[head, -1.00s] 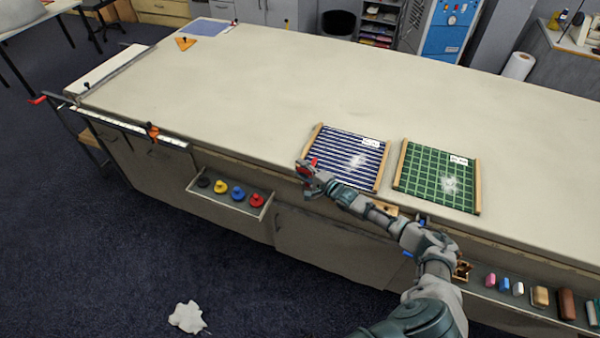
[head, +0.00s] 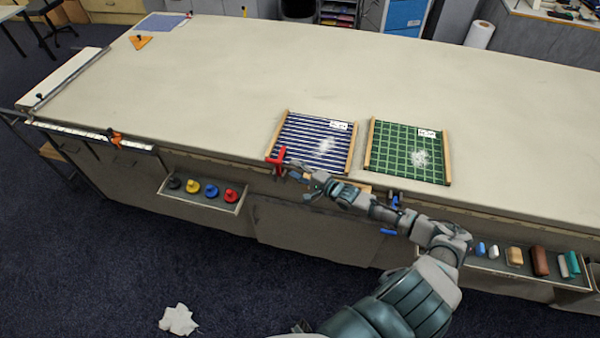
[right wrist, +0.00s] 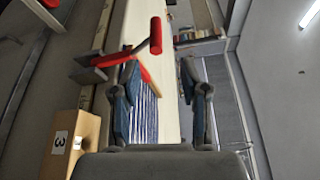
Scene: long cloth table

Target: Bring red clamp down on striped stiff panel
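The striped panel (head: 312,140), blue and white with wooden side strips and a white label, lies flat near the table's front edge. The red clamp (head: 277,160) is upright on that edge, at the panel's front left corner. I cannot tell whether its jaw touches the panel. My right gripper (head: 303,183) is just right of the clamp, its fingers apart and empty. In the right wrist view the clamp (right wrist: 152,40) is ahead of the left finger, and the stripes (right wrist: 146,112) show between the fingers. My left gripper is out of view.
A green checked panel (head: 407,152) lies to the right. A blue clamp (head: 392,215) is on the front edge and an orange one (head: 115,138) further left. A tray (head: 170,196) of coloured knobs juts out below. The table's middle (head: 300,70) is clear.

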